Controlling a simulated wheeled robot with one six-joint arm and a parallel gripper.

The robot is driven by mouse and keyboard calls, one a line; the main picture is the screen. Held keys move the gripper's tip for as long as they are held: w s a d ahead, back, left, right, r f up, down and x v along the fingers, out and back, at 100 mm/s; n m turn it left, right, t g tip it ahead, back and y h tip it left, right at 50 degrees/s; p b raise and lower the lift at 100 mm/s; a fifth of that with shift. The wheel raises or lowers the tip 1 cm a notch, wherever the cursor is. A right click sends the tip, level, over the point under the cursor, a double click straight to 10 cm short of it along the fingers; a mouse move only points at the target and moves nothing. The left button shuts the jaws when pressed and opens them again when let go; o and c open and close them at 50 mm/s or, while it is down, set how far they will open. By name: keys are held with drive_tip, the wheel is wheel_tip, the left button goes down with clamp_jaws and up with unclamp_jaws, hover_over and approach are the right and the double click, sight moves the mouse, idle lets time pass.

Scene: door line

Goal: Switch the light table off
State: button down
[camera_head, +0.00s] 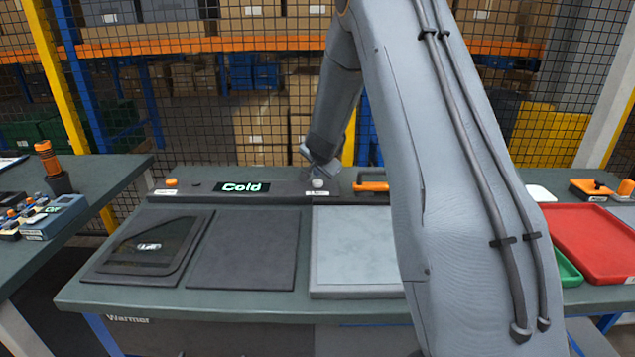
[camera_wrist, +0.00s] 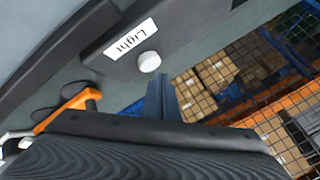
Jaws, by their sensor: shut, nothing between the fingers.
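The light table (camera_head: 355,250) is a pale grey square panel in a light frame, set in the middle of the bench; I cannot tell whether it glows. A round white button (camera_head: 318,183) sits on the dark strip behind it. In the wrist view this white button (camera_wrist: 149,62) is beside a white "Light" label (camera_wrist: 130,39). My gripper (camera_head: 319,168) is shut and empty, close to the button. In the wrist view its dark fingertips (camera_wrist: 161,95) lie just below the button in the picture; I cannot tell whether they touch it.
Left are a "Cold" display (camera_head: 242,187), an orange knob (camera_head: 171,182) and the warmer's dark plate (camera_head: 150,246). A red tray (camera_head: 597,240) is at right. A mesh fence stands behind.

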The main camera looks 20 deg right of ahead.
sight(318, 183)
drive_tip(key=shift+r+p, duration=2.55)
drive_tip(key=shift+p, duration=0.8)
drive_tip(key=shift+f, duration=0.1)
